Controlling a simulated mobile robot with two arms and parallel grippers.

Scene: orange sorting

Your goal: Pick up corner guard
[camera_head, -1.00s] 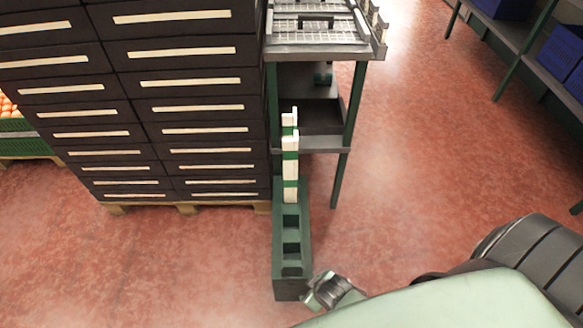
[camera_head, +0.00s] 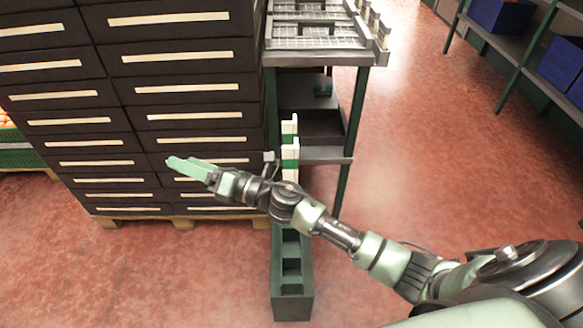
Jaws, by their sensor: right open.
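Two white corner guards (camera_head: 289,127) with green bands stand upright, close together, in the far end of a long green holder (camera_head: 293,304) on the floor. Their lower part is hidden behind my right arm. My right gripper (camera_head: 176,164) is open and appears empty. It is to the left of the guards, in front of the stacked black crates, pointing left. I cannot tell how far it is from the crates. My left gripper is not in view.
Stacked black crates (camera_head: 184,89) with pale label strips stand on a wooden pallet (camera_head: 182,222) at left. A dark green-legged shelf stand (camera_head: 318,60) is behind the holder. Blue bins (camera_head: 503,14) sit on a rack at upper right. Red floor is open at right.

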